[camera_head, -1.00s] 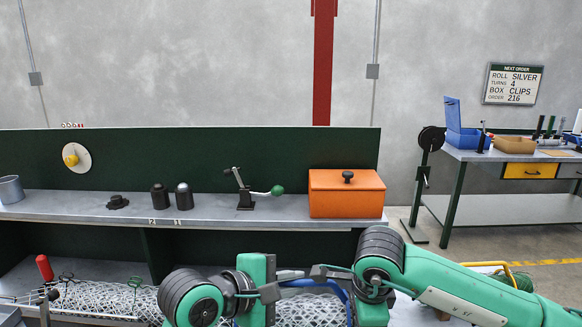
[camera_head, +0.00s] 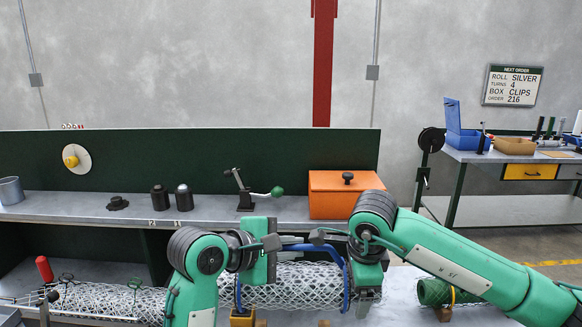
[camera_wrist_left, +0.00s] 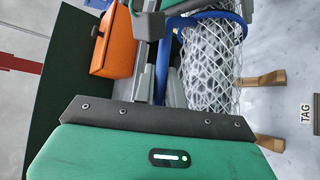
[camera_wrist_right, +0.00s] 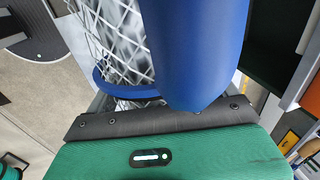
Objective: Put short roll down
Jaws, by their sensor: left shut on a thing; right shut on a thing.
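The short roll (camera_head: 312,287) is a silver wire-mesh cylinder lying level in a blue carrier (camera_head: 347,283) with end hoops and a top bar. My left gripper (camera_head: 272,243) and right gripper (camera_head: 322,236) are shut on the blue carrier, close together above the roll. The mesh also shows inside a blue hoop in the left wrist view (camera_wrist_left: 212,60) and beside a large blue part in the right wrist view (camera_wrist_right: 112,40). Wooden blocks (camera_head: 243,319) show near the roll's underside. I cannot tell whether the roll touches them.
An orange box (camera_head: 345,203) stands on the shelf behind. A white TAG label (camera_wrist_left: 307,115) lies beside the wooden blocks.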

